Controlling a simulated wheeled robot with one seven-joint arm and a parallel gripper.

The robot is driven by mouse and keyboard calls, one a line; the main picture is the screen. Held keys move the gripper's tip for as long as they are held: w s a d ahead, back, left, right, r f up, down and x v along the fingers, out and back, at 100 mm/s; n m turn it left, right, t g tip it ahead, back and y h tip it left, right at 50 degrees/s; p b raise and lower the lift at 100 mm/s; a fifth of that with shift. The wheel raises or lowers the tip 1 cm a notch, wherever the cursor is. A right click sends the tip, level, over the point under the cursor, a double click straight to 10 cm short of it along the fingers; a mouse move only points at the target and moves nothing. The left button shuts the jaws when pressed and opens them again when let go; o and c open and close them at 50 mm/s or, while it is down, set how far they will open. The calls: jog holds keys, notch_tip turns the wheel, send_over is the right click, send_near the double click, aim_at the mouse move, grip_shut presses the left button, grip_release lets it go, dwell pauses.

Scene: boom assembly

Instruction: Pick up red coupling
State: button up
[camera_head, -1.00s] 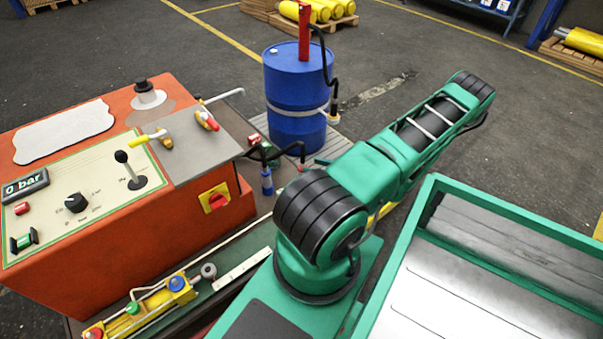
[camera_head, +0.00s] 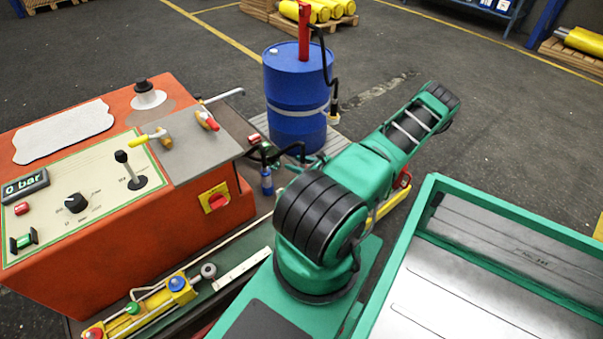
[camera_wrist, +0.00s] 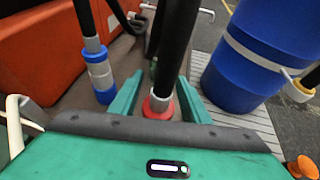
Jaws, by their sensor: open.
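The red coupling (camera_wrist: 158,107) hangs upright at the lower end of a black hose, below a silver collar, in the wrist view. My gripper (camera_wrist: 160,80) is open, with one green finger on each side of the coupling and hose. Small gaps seem to show between coupling and fingers; I cannot tell whether they touch. The coupling's lower end is hidden behind my gripper body. A blue coupling (camera_wrist: 101,75) on another black hose hangs to the left, outside the fingers. It also shows in the head view (camera_head: 266,181). My arm hides my gripper and the red coupling there.
A blue drum (camera_head: 296,95) with a red pump stands behind on a grating, close on the right in the wrist view (camera_wrist: 250,55). An orange control console (camera_head: 120,210) reading 0 bar stands left. A yellow cylinder unit (camera_head: 150,308) lies at the front.

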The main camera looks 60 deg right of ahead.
jog(key=shift+w, duration=0.1)
grip_shut()
jog(key=shift+r, duration=0.15)
